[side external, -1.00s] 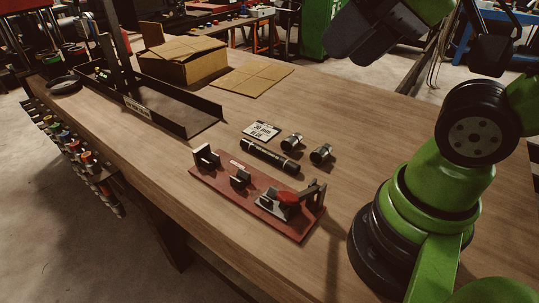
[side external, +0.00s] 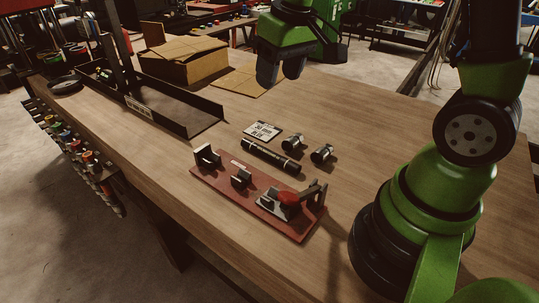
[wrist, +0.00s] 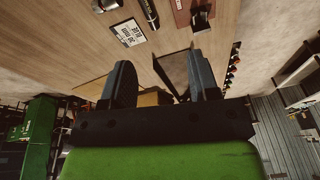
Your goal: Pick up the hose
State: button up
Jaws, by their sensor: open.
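The hose (side external: 271,157) is a short dark cylinder with a pale printed label. It lies on the wooden bench beside the red crimping fixture (side external: 241,198). In the wrist view the hose (wrist: 150,12) shows at the top edge, partly cut off. My gripper (side external: 280,72) is high above the back of the bench, near the cardboard box, well away from the hose. In the wrist view its two dark fingers (wrist: 163,80) are apart with nothing between them.
Two metal fittings (side external: 293,142) (side external: 321,154) and a printed card (side external: 262,131) lie close to the hose. A black tray (side external: 207,107) and a cardboard box (side external: 184,65) stand farther back. The bench right of the fittings is clear.

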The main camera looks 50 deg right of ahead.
jog(key=n+g, duration=0.1)
jog(key=g, duration=0.1)
send_near(271, 153)
jog(key=shift+n+g, duration=0.3)
jog(key=f, duration=0.4)
jog(key=shift+s+d, duration=0.2)
jog(key=shift+d, duration=0.15)
jog(key=shift+w+a+f, duration=0.1)
jog(key=shift+a+f, duration=0.05)
jog(key=shift+f, duration=0.85)
jog(key=shift+w+a+f, duration=0.1)
jog(key=shift+w+f, duration=0.05)
jog(key=shift+f, duration=0.8)
jog(key=shift+w+a+f, duration=0.1)
jog(key=shift+a+f, duration=0.05)
jog(key=shift+f, duration=0.85)
grip_shut()
jog(key=shift+r, duration=0.15)
